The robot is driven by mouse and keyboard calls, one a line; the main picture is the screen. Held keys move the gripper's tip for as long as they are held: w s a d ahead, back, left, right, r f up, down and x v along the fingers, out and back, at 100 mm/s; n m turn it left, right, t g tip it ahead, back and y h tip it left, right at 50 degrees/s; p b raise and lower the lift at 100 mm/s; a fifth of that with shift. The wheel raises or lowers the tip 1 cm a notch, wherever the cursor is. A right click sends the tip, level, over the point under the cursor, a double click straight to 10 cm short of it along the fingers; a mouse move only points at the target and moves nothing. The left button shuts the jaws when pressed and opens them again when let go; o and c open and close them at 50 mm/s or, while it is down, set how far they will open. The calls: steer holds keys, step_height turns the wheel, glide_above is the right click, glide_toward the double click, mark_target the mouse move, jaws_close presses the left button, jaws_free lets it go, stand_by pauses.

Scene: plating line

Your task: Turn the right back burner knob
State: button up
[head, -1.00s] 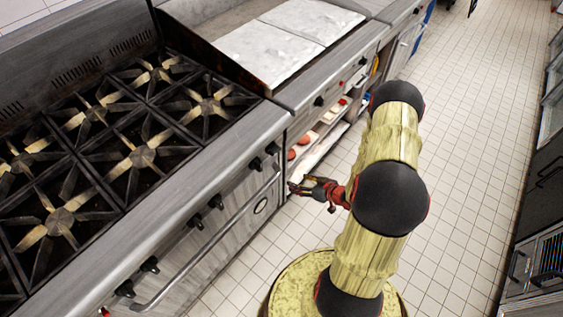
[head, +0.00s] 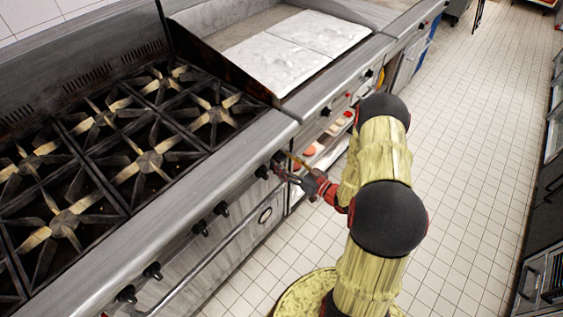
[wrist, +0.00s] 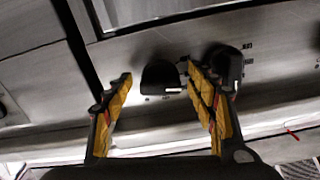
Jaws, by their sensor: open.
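My gripper (head: 284,166) is open at the rightmost pair of black knobs on the stove's front panel. In the wrist view, my gripper (wrist: 156,73) has one finger on each side of a black knob (wrist: 160,76), with visible gaps to it. A second black knob (wrist: 229,64) sits just right of the right finger, partly covered by it. In the head view, the left knob of this pair (head: 262,172) shows clear of the gripper; the other is largely hidden by the fingers. No label shows which knob serves the right back burner (head: 173,78).
A griddle (head: 296,48) adjoins the stove on the right, with shelves of food below. The tiled floor (head: 470,150) to the right is open.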

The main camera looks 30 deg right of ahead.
steer(key=shift+w+a, duration=0.2)
steer(key=shift+w, duration=0.35)
steer(key=c, duration=0.4)
steer(key=c, duration=0.7)
